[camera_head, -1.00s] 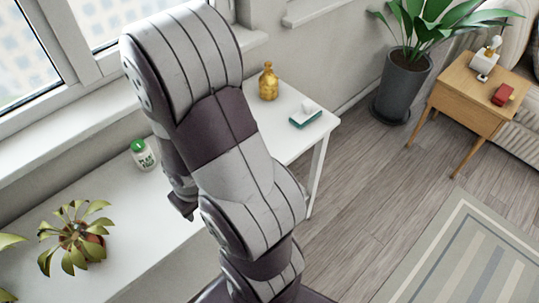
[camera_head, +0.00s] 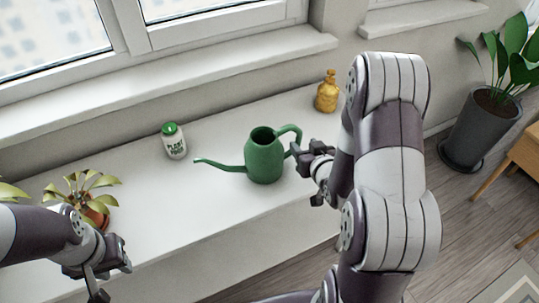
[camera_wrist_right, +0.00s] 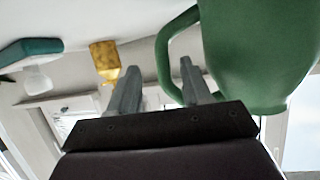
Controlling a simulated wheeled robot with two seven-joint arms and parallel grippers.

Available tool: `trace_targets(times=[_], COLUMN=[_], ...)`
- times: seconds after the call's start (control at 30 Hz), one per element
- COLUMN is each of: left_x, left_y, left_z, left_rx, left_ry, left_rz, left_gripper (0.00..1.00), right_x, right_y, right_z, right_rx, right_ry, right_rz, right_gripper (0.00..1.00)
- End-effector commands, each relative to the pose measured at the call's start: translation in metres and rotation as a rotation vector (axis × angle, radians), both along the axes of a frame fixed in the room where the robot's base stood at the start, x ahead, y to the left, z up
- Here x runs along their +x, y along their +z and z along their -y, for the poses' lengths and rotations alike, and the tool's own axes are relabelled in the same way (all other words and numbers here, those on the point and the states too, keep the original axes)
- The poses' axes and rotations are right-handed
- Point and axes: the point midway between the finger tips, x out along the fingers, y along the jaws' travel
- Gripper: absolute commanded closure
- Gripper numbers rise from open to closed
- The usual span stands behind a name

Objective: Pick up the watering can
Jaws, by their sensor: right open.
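The green watering can (camera_head: 264,160) stands upright on the white counter, its spout to the left and its handle (camera_head: 291,132) to the right. My right gripper (camera_head: 303,152) is just right of the can, by the handle, and is open. In the right wrist view the can's body (camera_wrist_right: 258,55) fills the upper right. There the handle (camera_wrist_right: 163,60) shows between the two fingers of my right gripper (camera_wrist_right: 158,88), nearer the right finger; contact cannot be told. My left gripper (camera_head: 108,275) is at the lower left, away from the can; its jaw opening is unclear.
A white plant food bottle (camera_head: 174,142) with a green cap stands left of the can. A potted plant (camera_head: 88,205) is near my left arm. A gold bottle (camera_head: 327,92) stands behind my right gripper. The wall and window sill bound the counter's back.

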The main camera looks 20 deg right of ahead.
Motion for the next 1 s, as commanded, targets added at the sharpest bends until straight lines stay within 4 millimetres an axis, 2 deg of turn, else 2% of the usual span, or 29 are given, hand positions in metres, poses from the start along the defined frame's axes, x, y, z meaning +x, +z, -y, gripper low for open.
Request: trace_targets(times=[0.4,0.63,0.67,0.7,0.8,1.0], left_x=[0.0,0.0,0.0,0.0,0.0,0.0], left_y=[-0.001,-0.001,-0.001,-0.001,-0.001,-0.001], left_z=[0.0,0.0,0.0,0.0,0.0,0.0], left_rx=[0.0,0.0,0.0,0.0,0.0,0.0], left_ry=[0.0,0.0,0.0,0.0,0.0,0.0], left_rz=[0.0,0.0,0.0,0.0,0.0,0.0], left_gripper=[0.63,0.63,0.63,0.63,0.63,0.63], right_x=[0.058,0.061,0.061,0.061,0.061,0.061], right_y=[-0.019,-0.02,-0.02,-0.02,-0.02,-0.02], right_z=[0.003,0.003,0.003,0.003,0.003,0.003], right_rx=[0.0,0.0,0.0,0.0,0.0,0.0], right_ry=[0.0,-0.001,-0.001,-0.001,-0.001,-0.001], right_rz=[0.0,-0.001,-0.001,-0.001,-0.001,0.0], right_gripper=[0.51,0.51,0.58,0.71,1.0,1.0])
